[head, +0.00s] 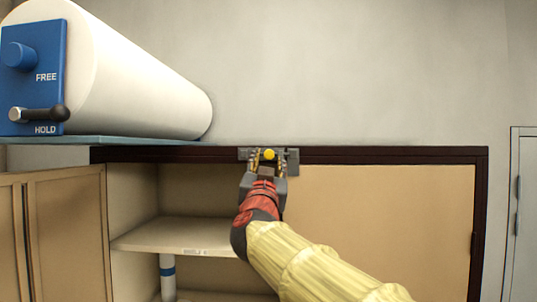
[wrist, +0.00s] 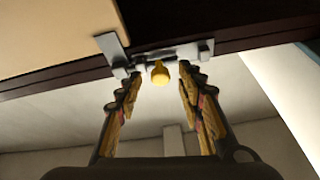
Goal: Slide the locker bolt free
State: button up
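The locker bolt is a grey metal fitting (head: 292,158) with a yellow knob (head: 269,154), mounted on the dark top frame of the locker. The bolt's grey plate (wrist: 113,46) and its yellow knob (wrist: 160,74) also show in the wrist view. My gripper (head: 267,168) is at the bolt, under the knob. In the wrist view my gripper (wrist: 158,72) has its two fingers apart, one on each side of the knob, with gaps between. Whether the bolt's rod is in its keeper is too small to tell.
A tan door panel (head: 400,215) covers the locker's right part. The left part is open, with a shelf (head: 180,236) inside. A white roll (head: 150,75) with a blue FREE/HOLD panel (head: 33,75) lies above on the left. Bare wall is above the bolt.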

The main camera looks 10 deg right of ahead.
aim_at(269, 157)
jog(key=shift+p+x, duration=0.35)
jog(key=shift+x, duration=1.6)
jog(key=shift+c, duration=0.2)
grip_shut()
